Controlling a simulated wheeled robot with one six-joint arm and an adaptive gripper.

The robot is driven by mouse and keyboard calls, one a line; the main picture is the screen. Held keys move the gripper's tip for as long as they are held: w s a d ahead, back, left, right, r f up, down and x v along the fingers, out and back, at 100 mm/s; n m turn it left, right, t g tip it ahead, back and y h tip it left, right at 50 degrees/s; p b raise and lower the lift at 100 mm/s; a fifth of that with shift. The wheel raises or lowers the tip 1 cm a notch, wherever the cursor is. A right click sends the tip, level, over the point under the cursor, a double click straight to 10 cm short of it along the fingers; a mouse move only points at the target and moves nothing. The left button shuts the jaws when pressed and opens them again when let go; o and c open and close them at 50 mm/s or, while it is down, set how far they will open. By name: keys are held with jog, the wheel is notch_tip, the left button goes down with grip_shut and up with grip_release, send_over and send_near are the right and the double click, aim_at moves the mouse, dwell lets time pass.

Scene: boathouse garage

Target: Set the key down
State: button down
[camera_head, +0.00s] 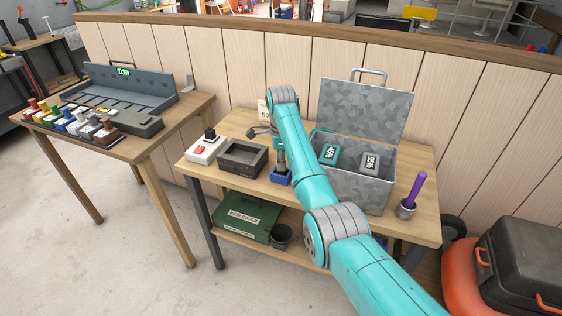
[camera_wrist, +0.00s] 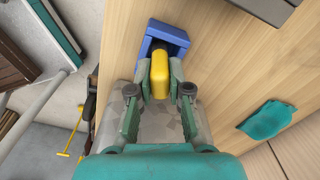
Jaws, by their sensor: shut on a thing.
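In the wrist view my gripper (camera_wrist: 160,78) is shut on a yellow piece (camera_wrist: 161,88), which I take to be the key. Its dark far end reaches to a small blue holder (camera_wrist: 150,43); I cannot tell whether it rests in it or is just above it. In the head view my gripper (camera_head: 281,167) points down over the blue holder (camera_head: 279,179) on the middle workbench (camera_head: 228,184). The key itself is hidden there by my gripper.
Left of the holder stand a dark open tray (camera_head: 242,158) and a white box with a red button (camera_head: 205,149). Right are an open grey case (camera_head: 362,188) with two labelled blocks and a cup (camera_head: 406,208) with a purple-handled tool.

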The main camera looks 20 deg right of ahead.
jog(key=shift+f, duration=0.1)
jog(key=c, duration=1)
grip_release()
notch_tip(320, 180, up, 8)
jog(key=shift+f, duration=0.25)
grip_shut()
dwell(0.4)
